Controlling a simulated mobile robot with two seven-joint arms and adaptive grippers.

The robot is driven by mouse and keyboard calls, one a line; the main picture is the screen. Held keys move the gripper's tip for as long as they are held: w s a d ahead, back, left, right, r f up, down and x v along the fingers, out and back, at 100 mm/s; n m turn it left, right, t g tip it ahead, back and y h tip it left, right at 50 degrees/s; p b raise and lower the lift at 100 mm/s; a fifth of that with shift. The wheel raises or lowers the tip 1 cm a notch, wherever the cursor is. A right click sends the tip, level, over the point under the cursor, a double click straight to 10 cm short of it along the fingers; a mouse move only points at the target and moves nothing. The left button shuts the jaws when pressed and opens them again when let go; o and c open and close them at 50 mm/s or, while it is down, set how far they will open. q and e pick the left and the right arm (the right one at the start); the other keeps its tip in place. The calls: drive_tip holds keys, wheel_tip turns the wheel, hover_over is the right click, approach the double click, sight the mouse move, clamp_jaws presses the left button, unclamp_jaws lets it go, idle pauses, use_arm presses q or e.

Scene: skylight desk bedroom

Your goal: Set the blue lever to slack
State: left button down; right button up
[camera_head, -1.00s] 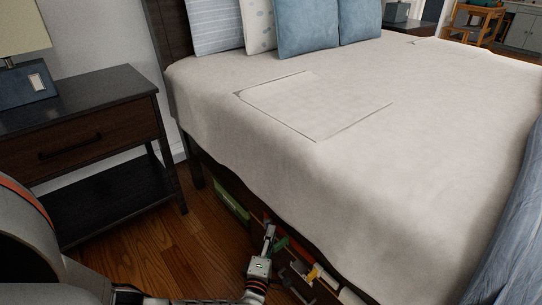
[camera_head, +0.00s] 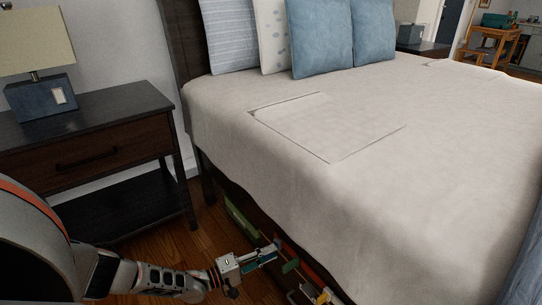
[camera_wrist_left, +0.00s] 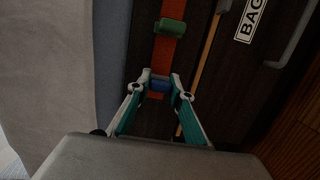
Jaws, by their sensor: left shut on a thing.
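The blue lever (camera_wrist_left: 161,85) shows in the left wrist view as a small blue block on a red-orange strap (camera_wrist_left: 163,52). My left gripper (camera_wrist_left: 161,77) is shut on it, with one fingertip at each side. In the head view my left gripper (camera_head: 272,252) reaches in from the left to the dark side of the bed, under the overhanging cover. The lever cannot be made out there. A green block (camera_wrist_left: 171,27) sits farther along the same strap, apart from the fingers. My right gripper is not in view.
The bed (camera_head: 330,180) overhangs the work area. A dark nightstand (camera_head: 90,140) with a lamp (camera_head: 40,75) stands to the left. In the left wrist view a white label (camera_wrist_left: 252,20) and a grey handle (camera_wrist_left: 293,45) lie right of the strap. Wooden floor shows between nightstand and bed.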

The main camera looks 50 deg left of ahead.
use_arm(q)
drive_tip(key=shift+a+m+h, duration=0.25)
drive_tip(key=shift+m+h, duration=0.25)
drive_tip(key=shift+h, duration=0.3)
drive_tip(key=shift+s+a+f+m+g+h, duration=0.1)
drive_tip(key=shift+a+m+g+h, duration=0.1)
drive_tip(key=shift+m+g+h, duration=0.4)
drive_tip(key=shift+a+m+g+h, duration=0.2)
drive_tip(key=shift+m+g+h, duration=0.15)
drive_tip(key=shift+h, duration=0.45)
drive_tip(key=c, duration=1.8)
unclamp_jaws()
drive_tip(key=v, duration=1.2)
